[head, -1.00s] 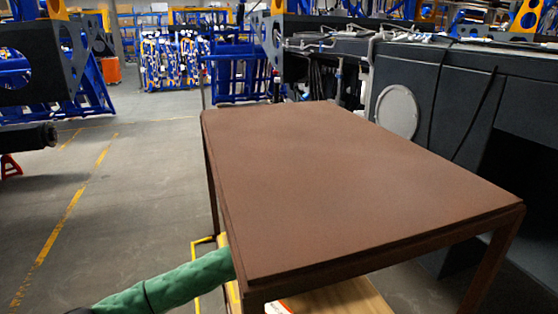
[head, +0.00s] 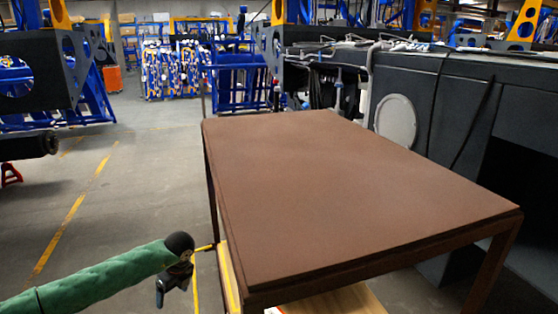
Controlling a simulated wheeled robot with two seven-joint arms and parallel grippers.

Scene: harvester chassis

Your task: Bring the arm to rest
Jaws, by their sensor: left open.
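My left arm, in a green sleeve, comes in from the lower left of the head view. My left gripper (head: 162,291) hangs at its end, pointing down, beside the left side of the brown table. It is small and dark here, is open, and holds nothing that I can see. It is apart from the table. My right arm and right gripper are not in view.
The brown table (head: 340,190) has a bare top. A pale wooden piece (head: 345,300) shows under it. A dark chassis (head: 460,110) stands behind and to the right. Blue racks (head: 238,75) stand at the back.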

